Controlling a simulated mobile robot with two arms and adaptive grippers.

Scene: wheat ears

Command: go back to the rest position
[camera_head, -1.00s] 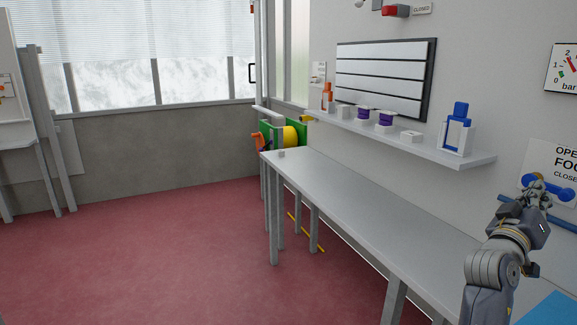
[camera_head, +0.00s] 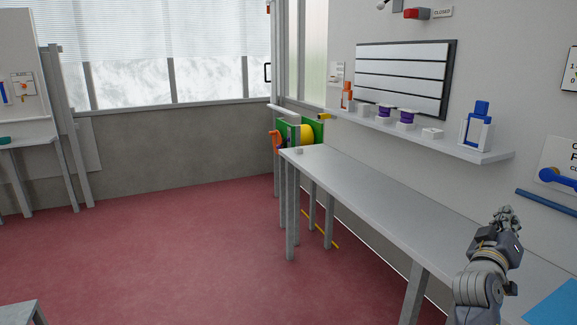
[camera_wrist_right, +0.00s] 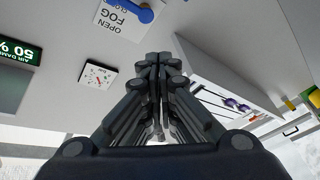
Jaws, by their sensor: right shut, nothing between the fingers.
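My right gripper (camera_head: 506,216) is at the lower right of the head view, raised above the right part of the long grey bench (camera_head: 365,200). Its fingers are together and hold nothing. The right wrist view also shows the closed fingers (camera_wrist_right: 158,62), pointing toward the wall. The gripper is apart from the blue valve handle (camera_head: 560,178) on the wall sign. My left gripper is not in view.
A wall shelf (camera_head: 455,148) holds an orange bottle (camera_head: 346,97), purple-banded jars and a blue bottle (camera_head: 477,125). A blue rail (camera_head: 547,202) runs along the wall. A blue mat (camera_head: 553,304) lies on the bench. The red floor (camera_head: 170,250) is open at left.

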